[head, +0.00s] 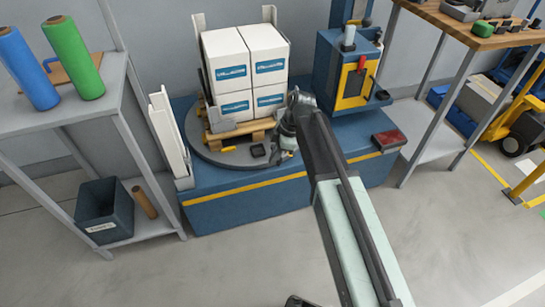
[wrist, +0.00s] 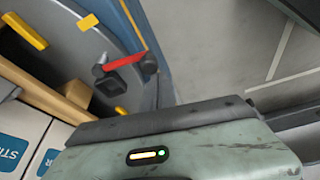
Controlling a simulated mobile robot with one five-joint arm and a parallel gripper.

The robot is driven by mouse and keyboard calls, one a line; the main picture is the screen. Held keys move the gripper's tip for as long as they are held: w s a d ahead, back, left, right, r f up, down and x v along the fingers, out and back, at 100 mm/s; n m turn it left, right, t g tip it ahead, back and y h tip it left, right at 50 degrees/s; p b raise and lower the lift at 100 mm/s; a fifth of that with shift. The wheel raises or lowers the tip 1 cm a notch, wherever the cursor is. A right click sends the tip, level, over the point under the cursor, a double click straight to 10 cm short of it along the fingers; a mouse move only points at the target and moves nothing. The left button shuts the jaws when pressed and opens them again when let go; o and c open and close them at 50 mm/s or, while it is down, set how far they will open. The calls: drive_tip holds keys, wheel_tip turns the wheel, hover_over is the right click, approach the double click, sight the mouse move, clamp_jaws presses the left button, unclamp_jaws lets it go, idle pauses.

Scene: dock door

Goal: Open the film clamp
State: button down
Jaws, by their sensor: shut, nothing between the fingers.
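What looks like the film clamp shows in the wrist view as a red lever (wrist: 125,60) between dark end pieces, with a black block (wrist: 110,86) beside it, at the edge of the grey turntable (wrist: 62,45). In the head view a small black block (head: 257,150) sits on the turntable's front, and the red lever cannot be made out there. My gripper (head: 286,143) is just right of that block, over the turntable's right front edge. In the wrist view my gripper (wrist: 165,122) is shut and empty, apart from the lever; its pale green body fills the bottom.
White boxes (head: 229,61) stand on a wooden pallet (head: 258,137) on the turntable. A blue machine (head: 335,75) with a yellow panel stands right of them. A shelf (head: 110,85) with film rolls is left, a workbench (head: 470,38) right. The front floor (head: 240,265) is mostly clear.

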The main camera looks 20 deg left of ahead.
wheel_tip(320, 180, up, 10)
drive_tip(key=p, duration=0.9)
drive_tip(key=shift+a+p, duration=0.15)
drive_tip(key=shift+p, duration=0.2)
drive_tip(key=shift+s+f, duration=0.1)
drive_tip(key=shift+f, duration=0.05)
